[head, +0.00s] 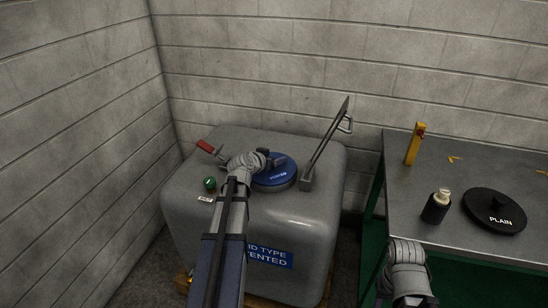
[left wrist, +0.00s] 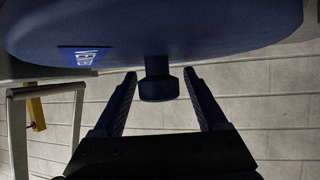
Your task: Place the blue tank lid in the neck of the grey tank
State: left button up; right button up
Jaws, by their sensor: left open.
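The blue tank lid (head: 275,173), marked VENTED, lies on top of the grey tank (head: 200,240), over where the neck would be. The neck itself is hidden, so I cannot tell how deep the lid sits. My left gripper (head: 268,158) is open at the lid's knob. In the left wrist view the blue lid (left wrist: 200,30) fills the top, and its knob (left wrist: 158,88) stands between the spread fingers of the left gripper (left wrist: 160,100), with gaps on both sides. Part of my right arm shows at the lower right, but its gripper is out of sight.
A raised hinged bar (head: 325,145) stands right of the lid. A red handle (head: 206,146) and green knob (head: 210,184) are at the left. The bench (head: 455,165) holds a black PLAIN lid (head: 494,212), a dark bottle (head: 436,208) and a yellow tool (head: 414,146).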

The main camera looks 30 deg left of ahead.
pick_arm(q)
notch_tip(320, 180, up, 5)
jog(key=p, duration=0.4)
send_over(261, 178)
jog(key=shift+f, duration=0.2)
jog(key=shift+s+r, duration=0.25)
jog(key=shift+s, duration=0.4)
